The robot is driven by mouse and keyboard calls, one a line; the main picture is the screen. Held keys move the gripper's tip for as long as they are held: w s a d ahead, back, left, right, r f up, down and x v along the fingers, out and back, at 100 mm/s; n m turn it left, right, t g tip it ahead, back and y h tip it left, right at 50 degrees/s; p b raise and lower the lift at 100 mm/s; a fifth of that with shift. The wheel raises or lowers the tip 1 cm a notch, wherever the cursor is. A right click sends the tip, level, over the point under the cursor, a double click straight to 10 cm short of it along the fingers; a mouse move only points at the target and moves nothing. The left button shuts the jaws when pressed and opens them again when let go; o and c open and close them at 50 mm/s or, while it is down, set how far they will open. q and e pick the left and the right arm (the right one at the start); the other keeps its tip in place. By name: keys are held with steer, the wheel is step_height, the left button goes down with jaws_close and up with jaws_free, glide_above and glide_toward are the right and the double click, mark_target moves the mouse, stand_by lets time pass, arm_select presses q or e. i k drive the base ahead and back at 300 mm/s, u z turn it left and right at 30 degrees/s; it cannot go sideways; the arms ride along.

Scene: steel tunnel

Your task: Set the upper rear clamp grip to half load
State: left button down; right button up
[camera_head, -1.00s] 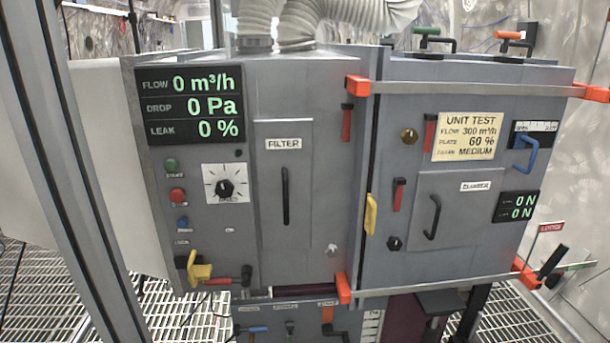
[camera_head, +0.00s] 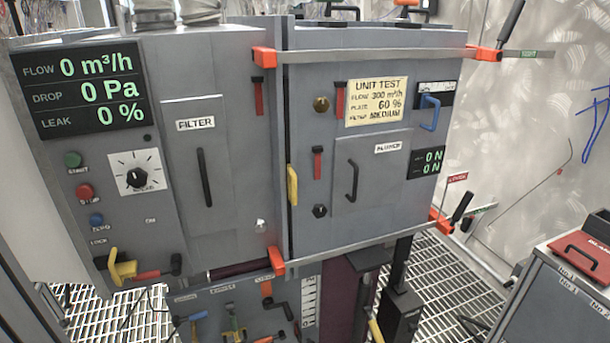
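An upper clamp bar (camera_head: 380,55) runs across the top of the grey test unit. Its right end has an orange bracket (camera_head: 485,53) with a black grip (camera_head: 511,20) tilted up to the right. A green tag (camera_head: 536,53) sits beside it; its text is too small to read. A lower clamp bar (camera_head: 350,252) has a similar black grip (camera_head: 462,207) at its right end, near a red tag (camera_head: 457,178). A small display (camera_head: 426,163) reads 0 N on both lines. Neither of my grippers is in view.
The left panel display (camera_head: 80,90) reads zero flow, drop and leak. A yellow UNIT TEST card (camera_head: 376,102) is on the right box.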

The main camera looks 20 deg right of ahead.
mark_target(517, 6)
steer(key=k, duration=0.5)
steer(key=z, duration=2.55)
steer(key=k, duration=0.75)
steer(key=u, duration=1)
steer(key=i, duration=1)
steer(key=u, duration=0.25)
steer(key=k, duration=0.4)
steer(key=z, duration=1.35)
steer(key=i, duration=1.75)
steer(key=u, duration=0.9)
